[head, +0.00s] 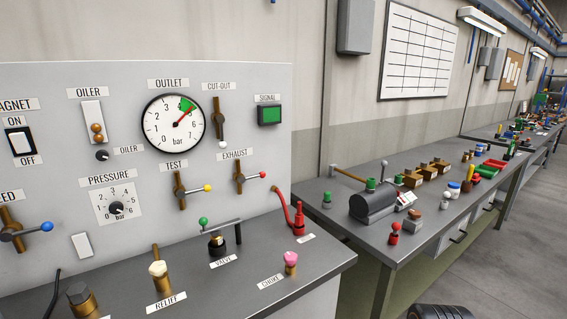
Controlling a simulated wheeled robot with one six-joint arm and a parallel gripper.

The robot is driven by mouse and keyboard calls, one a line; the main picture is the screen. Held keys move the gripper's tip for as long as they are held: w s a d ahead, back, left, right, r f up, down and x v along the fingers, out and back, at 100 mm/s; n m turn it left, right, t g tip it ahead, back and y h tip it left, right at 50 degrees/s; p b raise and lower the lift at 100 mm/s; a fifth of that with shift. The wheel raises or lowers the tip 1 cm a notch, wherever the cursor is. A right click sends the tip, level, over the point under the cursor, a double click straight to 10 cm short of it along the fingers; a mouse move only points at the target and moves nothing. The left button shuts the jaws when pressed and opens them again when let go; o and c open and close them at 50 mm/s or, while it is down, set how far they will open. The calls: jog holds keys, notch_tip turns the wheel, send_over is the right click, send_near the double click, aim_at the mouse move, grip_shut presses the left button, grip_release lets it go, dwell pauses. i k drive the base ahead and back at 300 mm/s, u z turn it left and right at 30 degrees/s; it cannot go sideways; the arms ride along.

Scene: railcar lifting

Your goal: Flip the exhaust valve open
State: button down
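The exhaust valve (239,178) is on the upright grey panel, under the EXHAUST label (235,155). It has an upright brass body. Its dark lever points to the right, nearly level, and ends in a red knob (263,175). Nothing covers the valve or touches its lever. My gripper does not show in the head view.
The test valve (180,190), with a yellow knob, is left of the exhaust valve. The cut-out valve (219,118) is above. A red lever (299,217) rises from the bench (200,275) below right. A cluttered workbench (335,215) stands to the right.

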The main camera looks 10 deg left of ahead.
aim_at(240, 178)
jog(key=u, duration=0.25)
jog(key=i, duration=0.8)
jog(key=u, duration=0.85)
jog(key=i, duration=0.3)
jog(key=u, duration=0.3)
